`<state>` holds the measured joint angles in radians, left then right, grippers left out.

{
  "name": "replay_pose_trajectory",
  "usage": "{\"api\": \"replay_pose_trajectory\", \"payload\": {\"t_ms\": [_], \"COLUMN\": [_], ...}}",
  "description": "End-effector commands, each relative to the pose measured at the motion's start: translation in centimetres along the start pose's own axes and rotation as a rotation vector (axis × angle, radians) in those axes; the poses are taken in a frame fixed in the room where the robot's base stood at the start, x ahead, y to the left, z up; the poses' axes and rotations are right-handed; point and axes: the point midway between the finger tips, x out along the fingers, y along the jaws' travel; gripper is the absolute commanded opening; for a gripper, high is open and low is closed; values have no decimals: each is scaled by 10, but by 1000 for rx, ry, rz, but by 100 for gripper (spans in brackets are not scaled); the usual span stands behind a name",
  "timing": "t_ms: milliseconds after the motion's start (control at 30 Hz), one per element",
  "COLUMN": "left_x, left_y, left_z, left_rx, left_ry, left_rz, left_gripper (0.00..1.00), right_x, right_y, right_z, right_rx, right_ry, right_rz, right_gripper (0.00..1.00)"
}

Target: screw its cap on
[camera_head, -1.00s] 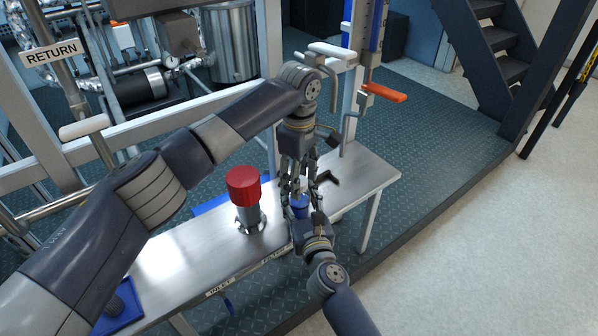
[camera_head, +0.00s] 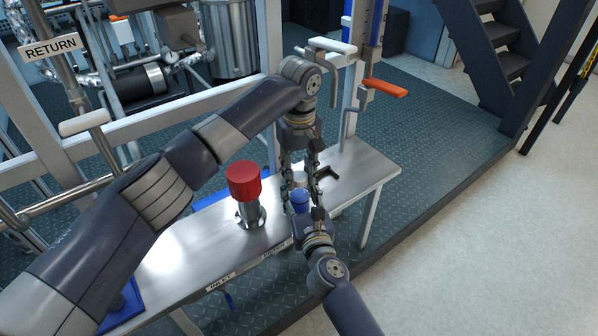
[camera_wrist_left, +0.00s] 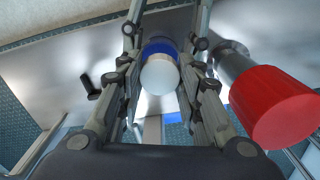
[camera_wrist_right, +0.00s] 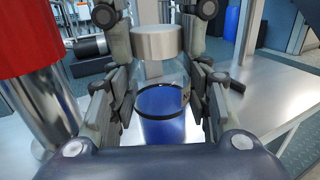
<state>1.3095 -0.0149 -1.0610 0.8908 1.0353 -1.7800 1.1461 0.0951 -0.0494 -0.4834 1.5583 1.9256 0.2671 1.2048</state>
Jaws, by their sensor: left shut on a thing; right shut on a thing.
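A small vessel with a blue body (camera_head: 299,201) stands upright between my two grippers; the right wrist view shows its blue lower part (camera_wrist_right: 160,124) and a clear band above. A silver-white cap (camera_wrist_right: 158,42) is at its top, also seen from above in the left wrist view (camera_wrist_left: 160,75). How far the cap is seated is hidden. My left gripper (camera_head: 299,170) reaches down from above and is shut on the cap, its fingers on either side. My right gripper (camera_head: 304,212) comes from the front and is shut on the blue body.
A red-topped metal fitting (camera_head: 244,182) stands close left of the grippers on the steel bench (camera_head: 188,252). A dark handle-like piece (camera_head: 327,173) is just right of them. An orange lever (camera_head: 385,88) is behind. The bench's right end is clear.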

Motion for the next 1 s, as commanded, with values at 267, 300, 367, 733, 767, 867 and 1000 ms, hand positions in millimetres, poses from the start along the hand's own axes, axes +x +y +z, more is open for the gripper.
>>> {"api": "replay_pose_trajectory", "payload": {"t_ms": [267, 300, 367, 733, 767, 867, 1000], "left_x": [0, 0, 1, 1, 1, 1, 1], "left_y": [0, 0, 1, 1, 1, 1, 1], "left_z": [0, 0, 0, 1, 1, 1, 1], "left_rx": [497, 570, 678, 1354, 1409, 1593, 1851], "left_ry": [0, 0, -1, 0, 0, 0, 0], "left_rz": [1, 1, 1, 0, 0, 0, -1], "left_gripper": [4, 4, 4, 4, 4, 4, 4], "right_x": [0, 0, 0, 0, 0, 0, 0], "right_y": [0, 0, 0, 0, 0, 0, 0], "right_z": [-1, -1, -1, -1, -1, -1, -1], "right_rx": [0, 0, 0, 0, 0, 0, 0], "right_ry": [1, 1, 1, 1, 1, 1, 1], "right_rz": [1, 1, 1, 1, 0, 0, 0], "right_gripper": [0, 0, 0, 0, 0, 0, 0]}}
